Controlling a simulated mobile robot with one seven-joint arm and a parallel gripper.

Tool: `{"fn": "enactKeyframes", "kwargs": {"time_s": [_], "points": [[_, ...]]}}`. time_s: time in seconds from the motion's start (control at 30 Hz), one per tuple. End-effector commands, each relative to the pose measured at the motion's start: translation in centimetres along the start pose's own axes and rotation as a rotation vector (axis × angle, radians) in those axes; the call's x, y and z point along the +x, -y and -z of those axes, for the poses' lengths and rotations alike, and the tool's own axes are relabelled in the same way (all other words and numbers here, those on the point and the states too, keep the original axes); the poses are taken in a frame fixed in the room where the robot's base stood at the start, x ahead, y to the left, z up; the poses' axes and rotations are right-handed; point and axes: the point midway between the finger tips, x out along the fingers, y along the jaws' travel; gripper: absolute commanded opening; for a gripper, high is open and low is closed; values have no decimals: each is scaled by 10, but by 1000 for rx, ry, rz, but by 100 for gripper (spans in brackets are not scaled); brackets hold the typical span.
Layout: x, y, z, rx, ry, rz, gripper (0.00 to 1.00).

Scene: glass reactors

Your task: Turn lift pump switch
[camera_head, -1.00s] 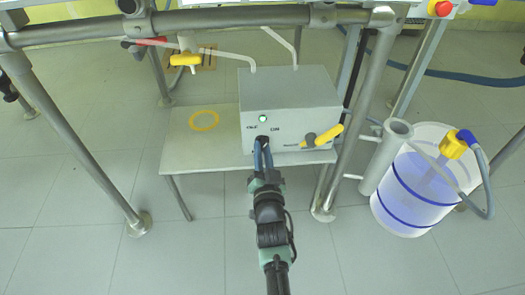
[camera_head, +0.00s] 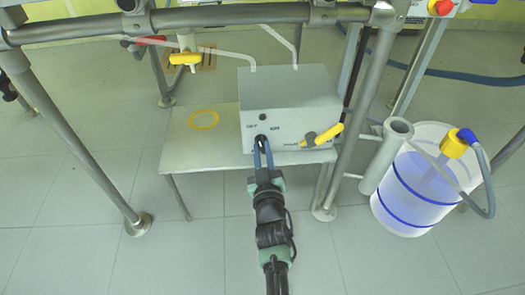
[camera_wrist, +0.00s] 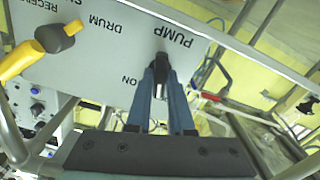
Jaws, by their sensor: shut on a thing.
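The lift pump box (camera_head: 290,88) is a grey box on a low table. Its black switch knob (camera_wrist: 163,62) sits on the front face, near the words OFF and ON; the wrist view shows it beside the word PUMP. My gripper (camera_head: 263,143) reaches the front face from below, its two blue fingers shut on the knob. It also shows in the wrist view (camera_wrist: 160,80). The fingers hide part of the knob, so its exact angle is hard to read. A small round lamp (camera_head: 263,117) above the knob is dark.
A yellow-handled valve (camera_head: 328,135) is on the same face, right of the knob; it also shows in the wrist view (camera_wrist: 40,50). Metal frame posts (camera_head: 355,110) stand close on the right. A bucket of bluish liquid (camera_head: 420,195) stands further right. Floor in front is clear.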

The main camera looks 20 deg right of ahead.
Motion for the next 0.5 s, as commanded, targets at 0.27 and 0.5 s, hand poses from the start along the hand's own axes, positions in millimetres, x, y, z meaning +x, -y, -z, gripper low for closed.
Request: {"fn": "enactKeyframes", "kwargs": {"time_s": [0.27,0.5], "points": [[-1,0,-1,-54,1,1,0],[-1,0,-1,-57,1,1,0]]}}
